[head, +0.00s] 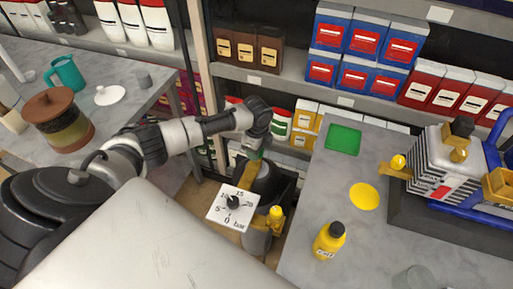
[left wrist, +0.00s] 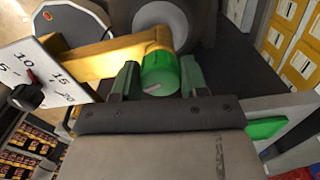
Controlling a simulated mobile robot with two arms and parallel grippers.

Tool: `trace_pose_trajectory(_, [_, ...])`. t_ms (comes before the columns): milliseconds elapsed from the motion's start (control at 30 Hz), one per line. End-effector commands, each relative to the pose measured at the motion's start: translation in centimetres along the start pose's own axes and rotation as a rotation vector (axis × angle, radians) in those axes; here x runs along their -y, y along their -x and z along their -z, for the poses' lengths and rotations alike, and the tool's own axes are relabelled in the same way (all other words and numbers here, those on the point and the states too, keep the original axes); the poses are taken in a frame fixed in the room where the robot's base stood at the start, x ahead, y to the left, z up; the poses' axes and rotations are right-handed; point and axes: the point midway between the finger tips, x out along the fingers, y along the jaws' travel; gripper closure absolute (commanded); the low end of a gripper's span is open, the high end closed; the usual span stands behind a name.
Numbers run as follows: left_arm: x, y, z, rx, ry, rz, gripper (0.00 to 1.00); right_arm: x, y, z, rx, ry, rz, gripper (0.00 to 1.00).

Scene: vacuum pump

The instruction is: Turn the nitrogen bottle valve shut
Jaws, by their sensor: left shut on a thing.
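The nitrogen bottle (head: 262,182) is a dark cylinder standing low between the two tables in the head view. Its valve is a round green knob (left wrist: 160,74) with a pale mark, in the middle of the left wrist view. My left gripper (left wrist: 159,80) is shut on the knob, one green-grey finger on each side. It also shows in the head view (head: 255,152), reaching down over the bottle top. A yellow fitting (left wrist: 105,58) runs from the valve to a white gauge card (head: 232,206) marked in bar, with a black pointer knob. My right gripper is not in view.
The right table (head: 300,250) holds a yellow bottle (head: 328,240), a green square (head: 343,139), a yellow disc (head: 364,196) and a pump (head: 447,165). The left table has a teal mug (head: 67,73) and a lidded pot (head: 57,122). Stocked shelves stand behind.

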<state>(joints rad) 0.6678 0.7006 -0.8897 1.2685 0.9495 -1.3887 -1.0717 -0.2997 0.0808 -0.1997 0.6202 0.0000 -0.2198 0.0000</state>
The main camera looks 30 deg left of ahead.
Motion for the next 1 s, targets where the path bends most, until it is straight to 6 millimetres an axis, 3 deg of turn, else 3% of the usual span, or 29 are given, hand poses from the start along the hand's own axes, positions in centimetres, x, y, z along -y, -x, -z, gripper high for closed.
trace_pose_trajectory(400, [0.07, 0.05, 0.08, -0.002, -0.265, 0.002, 0.8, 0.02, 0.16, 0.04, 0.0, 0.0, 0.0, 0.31])
trace_pose_trajectory(1000, [0.07, 0.05, 0.11, -0.003, -0.338, 0.002, 0.8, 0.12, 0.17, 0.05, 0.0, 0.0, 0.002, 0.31])
